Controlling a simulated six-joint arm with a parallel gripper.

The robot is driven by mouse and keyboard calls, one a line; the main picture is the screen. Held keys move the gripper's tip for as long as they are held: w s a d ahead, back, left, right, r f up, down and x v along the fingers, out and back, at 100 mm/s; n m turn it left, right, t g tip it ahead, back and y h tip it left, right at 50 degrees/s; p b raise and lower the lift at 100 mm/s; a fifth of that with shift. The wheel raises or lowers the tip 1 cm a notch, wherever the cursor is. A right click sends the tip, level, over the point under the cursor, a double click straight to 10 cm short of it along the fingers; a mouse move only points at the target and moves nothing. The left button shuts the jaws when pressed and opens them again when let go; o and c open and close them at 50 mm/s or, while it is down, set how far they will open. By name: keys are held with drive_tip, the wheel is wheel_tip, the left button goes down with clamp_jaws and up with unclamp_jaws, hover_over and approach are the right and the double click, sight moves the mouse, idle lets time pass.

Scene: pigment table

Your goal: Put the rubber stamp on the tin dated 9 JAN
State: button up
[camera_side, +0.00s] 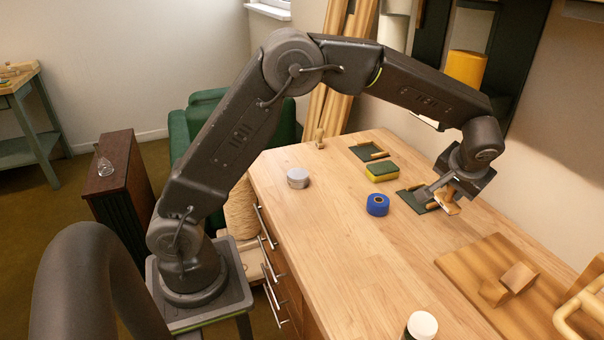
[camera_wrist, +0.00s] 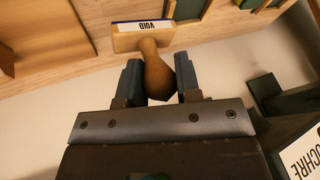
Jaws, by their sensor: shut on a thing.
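My gripper (camera_side: 440,190) is at the far right part of the bench. In the wrist view its two fingers (camera_wrist: 157,66) are closed on the bulbous brown handle of the rubber stamp (camera_wrist: 143,42). The stamp has a pale wooden block with a label reading VOID, upside down in that view. In the side view the stamp (camera_side: 447,207) shows as a light wooden piece under my gripper, beside a dark green panel (camera_side: 412,200). I cannot tell whether it touches the bench. No 9 JAN date is readable; a small round grey tin (camera_side: 298,178) stands left of centre.
A blue tape roll (camera_side: 377,205), a yellow-green sponge (camera_side: 381,172) and another dark green panel (camera_side: 369,151) lie nearby. A wooden board (camera_side: 480,270) with blocks is at right, a white-capped jar (camera_side: 422,325) in front.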

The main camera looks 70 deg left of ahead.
drive_tip(key=s+a+f, duration=0.3)
drive_tip(key=s, duration=0.7)
drive_tip(key=s+a+r+n+g, duration=0.1)
drive_tip(key=s+a+n, duration=0.2)
drive_tip(key=a, duration=0.4)
drive_tip(key=s+a+r+n+g+y, duration=0.1)
drive_tip(key=s+a+r+n+g, duration=0.15)
drive_tip(key=a, duration=0.45)
drive_tip(key=s+a+r+n+g, duration=0.1)
drive_tip(key=s+a+n, duration=0.25)
drive_tip(key=a, duration=0.35)
drive_tip(key=s+a+r+n+g+h, duration=0.2)
drive_tip(key=s+a+r+n+g, duration=0.25)
drive_tip(key=s+a+n, duration=0.8)
drive_tip(key=m, duration=0.2)
hover_over(298, 173)
wheel_tip(298, 173, down, 6)
drive_tip(key=f, duration=0.1)
drive_tip(key=shift+f+t, duration=0.3)
drive_tip(key=shift+f, duration=1.45)
drive_tip(key=o, duration=0.9)
drive_tip(key=shift+f, duration=0.15)
